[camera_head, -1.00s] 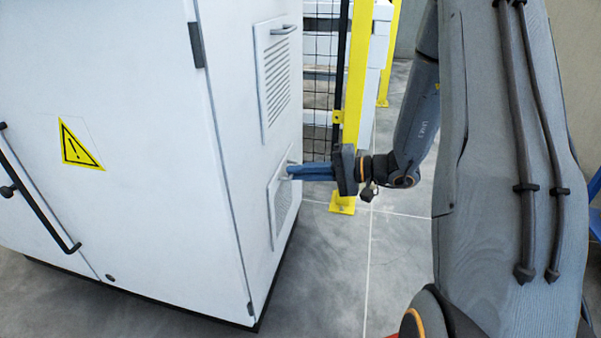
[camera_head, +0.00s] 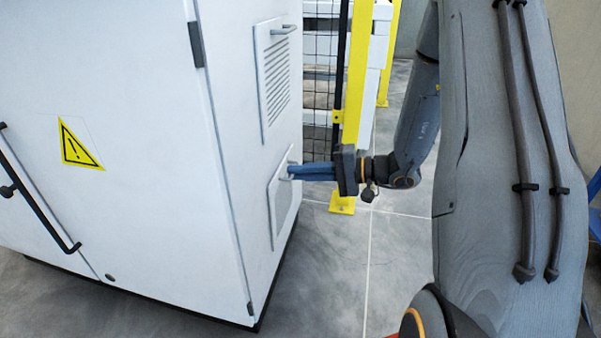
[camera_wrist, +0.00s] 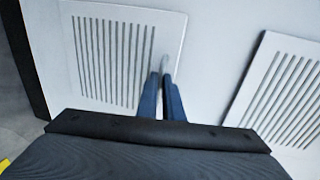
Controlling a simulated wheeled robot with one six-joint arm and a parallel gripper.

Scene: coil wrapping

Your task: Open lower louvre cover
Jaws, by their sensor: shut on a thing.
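The lower louvre cover (camera_head: 283,208) is a pale panel low on the cabinet's right side. Its slats show clearly in the wrist view (camera_wrist: 82,50), but hardly in the head view. It has a small handle (camera_wrist: 164,63) at the edge toward the upper cover. My gripper (camera_head: 289,172) has blue fingers that reach to this handle from the right. In the wrist view the fingers (camera_wrist: 160,82) are shut on the handle, one on each side. I cannot tell how far the cover stands out from the cabinet, if at all.
The upper louvre cover (camera_head: 276,75) with its own handle (camera_head: 284,30) sits above and looks shut. The white cabinet (camera_head: 100,200) fills the left. A yellow post (camera_head: 356,80) and black mesh fence (camera_head: 320,90) stand behind my gripper. The floor (camera_head: 330,270) right of the cabinet is clear.

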